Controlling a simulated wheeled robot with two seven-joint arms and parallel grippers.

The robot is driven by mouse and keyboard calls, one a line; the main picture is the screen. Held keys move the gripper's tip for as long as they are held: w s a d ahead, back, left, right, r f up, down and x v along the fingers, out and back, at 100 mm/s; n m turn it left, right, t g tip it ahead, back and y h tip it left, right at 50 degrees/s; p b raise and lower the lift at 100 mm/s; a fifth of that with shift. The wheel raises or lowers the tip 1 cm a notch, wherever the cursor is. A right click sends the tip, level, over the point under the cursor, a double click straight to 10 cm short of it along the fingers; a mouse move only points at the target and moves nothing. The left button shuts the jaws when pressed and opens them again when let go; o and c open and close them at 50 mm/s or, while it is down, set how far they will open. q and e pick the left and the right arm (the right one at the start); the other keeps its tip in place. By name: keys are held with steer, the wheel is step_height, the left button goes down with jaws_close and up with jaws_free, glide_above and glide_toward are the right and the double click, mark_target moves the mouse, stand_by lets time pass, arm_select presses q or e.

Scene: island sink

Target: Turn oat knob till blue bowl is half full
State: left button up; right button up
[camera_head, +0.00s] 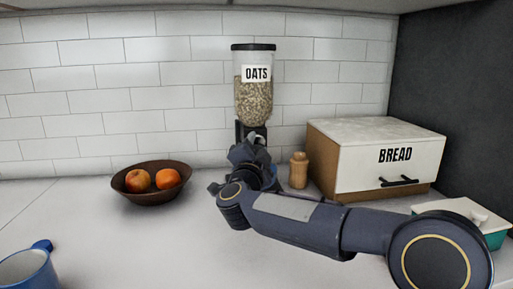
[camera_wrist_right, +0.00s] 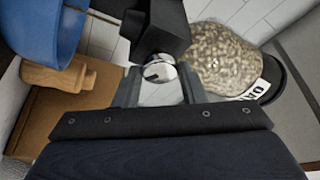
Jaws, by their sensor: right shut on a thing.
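The oat dispenser (camera_head: 254,98) stands against the back wall with an "OATS" label; oats fill its clear hopper up to about the label. My right gripper (camera_head: 250,155) is in front of its black base and hides the knob and spout there. In the right wrist view, my right gripper (camera_wrist_right: 160,88) is shut around the silver knob (camera_wrist_right: 156,72). The blue bowl (camera_wrist_right: 42,32) shows in part at the upper left of that view, on the side away from the hopper. Its inside and fill level cannot be seen. My left gripper is not in view.
A wooden mill (camera_head: 298,170) and the bread box (camera_head: 372,160) are to the right. A teal dish (camera_head: 496,240) and a blue mug (camera_head: 28,270) are near the front corners. The left-front counter is mostly clear.

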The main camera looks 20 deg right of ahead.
steer(key=o, duration=1)
steer(key=v, duration=0.7)
steer(key=shift+s+a, duration=0.25)
steer(key=shift+s, duration=0.1)
steer(key=shift+f, duration=0.1)
